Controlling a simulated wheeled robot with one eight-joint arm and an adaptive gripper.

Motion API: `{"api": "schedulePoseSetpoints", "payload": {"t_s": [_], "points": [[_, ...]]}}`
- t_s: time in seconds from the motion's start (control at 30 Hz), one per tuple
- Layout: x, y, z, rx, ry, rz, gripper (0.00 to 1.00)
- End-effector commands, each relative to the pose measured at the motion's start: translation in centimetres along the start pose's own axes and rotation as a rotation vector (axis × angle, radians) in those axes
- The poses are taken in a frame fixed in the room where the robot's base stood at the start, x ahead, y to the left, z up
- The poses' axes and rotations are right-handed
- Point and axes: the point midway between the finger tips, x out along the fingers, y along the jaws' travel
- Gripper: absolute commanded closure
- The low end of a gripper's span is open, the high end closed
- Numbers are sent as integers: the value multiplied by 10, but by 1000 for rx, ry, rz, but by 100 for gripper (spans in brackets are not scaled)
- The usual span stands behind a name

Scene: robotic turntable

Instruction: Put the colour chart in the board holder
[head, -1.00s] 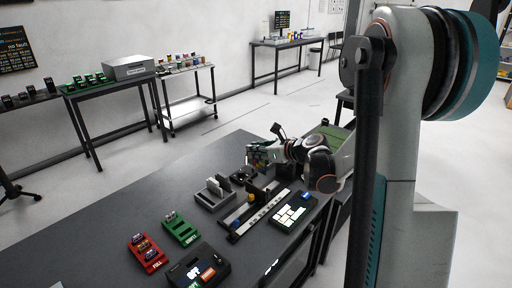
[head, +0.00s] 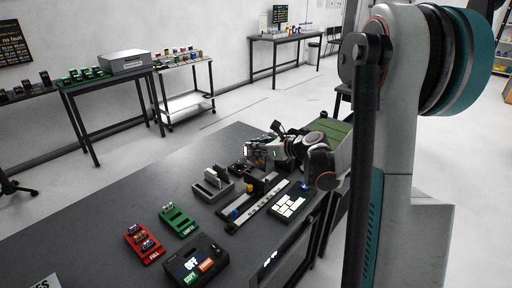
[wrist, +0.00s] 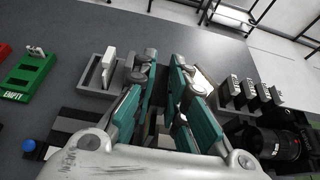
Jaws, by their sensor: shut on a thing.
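In the head view my gripper (head: 262,153) is above the far part of the dark bench, shut on a small upright panel with coloured patches, which I take as the colour chart (head: 254,154). In the wrist view the teal fingers (wrist: 167,90) are close together; the chart is mostly hidden there. A grey slotted tray, which looks like the board holder (head: 222,192), stands on the bench to the near left of my gripper, with white boards upright in it. It also shows left of the fingers in the wrist view (wrist: 84,90).
A black camera (wrist: 275,142) and several grey blocks (wrist: 250,92) lie right of the fingers. The bench's left part is clear.

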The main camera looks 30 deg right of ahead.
Motion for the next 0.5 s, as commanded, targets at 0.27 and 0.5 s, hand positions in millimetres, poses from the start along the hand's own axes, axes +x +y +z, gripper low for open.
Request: {"api": "schedulePoseSetpoints", "payload": {"t_s": [0.27, 0.5], "points": [[9, 0, -22, 0, 0, 0, 100], [10, 0, -25, 0, 0, 0, 100]]}}
